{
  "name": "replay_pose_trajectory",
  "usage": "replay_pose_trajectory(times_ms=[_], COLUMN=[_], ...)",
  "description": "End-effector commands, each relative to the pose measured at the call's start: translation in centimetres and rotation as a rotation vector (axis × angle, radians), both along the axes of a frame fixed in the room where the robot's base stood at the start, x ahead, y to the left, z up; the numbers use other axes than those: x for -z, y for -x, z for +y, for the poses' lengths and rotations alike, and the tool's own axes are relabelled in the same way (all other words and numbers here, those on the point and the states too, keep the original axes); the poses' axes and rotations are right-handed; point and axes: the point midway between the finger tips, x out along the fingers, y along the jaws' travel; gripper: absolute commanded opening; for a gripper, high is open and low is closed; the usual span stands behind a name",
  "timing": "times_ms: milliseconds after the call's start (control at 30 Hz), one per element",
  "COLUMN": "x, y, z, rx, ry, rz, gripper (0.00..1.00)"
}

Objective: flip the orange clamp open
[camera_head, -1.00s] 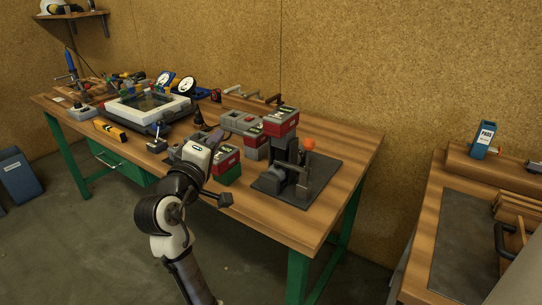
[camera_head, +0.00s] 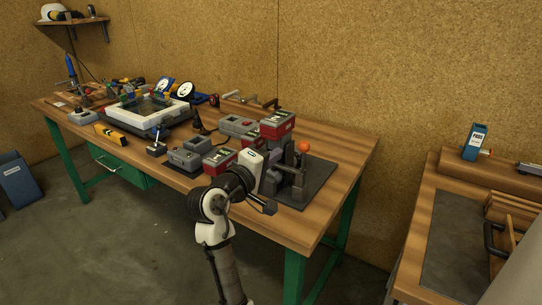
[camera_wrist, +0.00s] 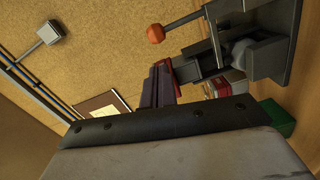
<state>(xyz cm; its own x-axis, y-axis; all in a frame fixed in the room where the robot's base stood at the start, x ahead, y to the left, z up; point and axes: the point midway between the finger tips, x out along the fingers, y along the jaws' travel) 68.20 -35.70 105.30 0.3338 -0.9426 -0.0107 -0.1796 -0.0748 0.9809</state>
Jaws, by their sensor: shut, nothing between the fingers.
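The clamp (camera_head: 297,172) has an orange knob (camera_head: 304,146) on a lever and stands on a dark base plate (camera_head: 318,180) at the near right of the bench. In the wrist view the orange knob (camera_wrist: 155,33) is on a metal rod running to the clamp's dark body (camera_wrist: 258,55) at upper right. My gripper (camera_wrist: 160,72) is shut and empty. Its fingers point toward the clamp area, with the knob beyond their tips in the picture. I see no clear contact.
Red-and-grey boxes (camera_head: 277,125) stand behind and left of the clamp. A white-framed glass panel (camera_head: 152,110) lies farther left among small tools. The bench (camera_head: 340,150) is bare right of the base plate. A second bench (camera_head: 425,215) stands at right.

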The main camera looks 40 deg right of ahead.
Motion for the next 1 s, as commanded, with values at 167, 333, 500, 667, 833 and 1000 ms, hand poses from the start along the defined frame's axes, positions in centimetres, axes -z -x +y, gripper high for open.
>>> replay_pose_trajectory(times_ms=[167,333,500,667,833,1000], x=[-0.2,-0.2,0.0,0.0,0.0,0.0], y=[-1.1,-1.9,-2.2,-2.2,-2.2,-2.0], z=[-3.3,-5.3,-6.2,-6.2,-6.2,-6.2], rx=[0.003,0.0,0.0,-0.001,-0.001,-0.001], ry=[-0.001,0.0,0.001,0.001,0.0,-0.007], rz=[0.002,0.001,-0.001,-0.001,-0.002,-0.019], gripper=[0.0,0.0,0.0,0.0,0.0,0.0])
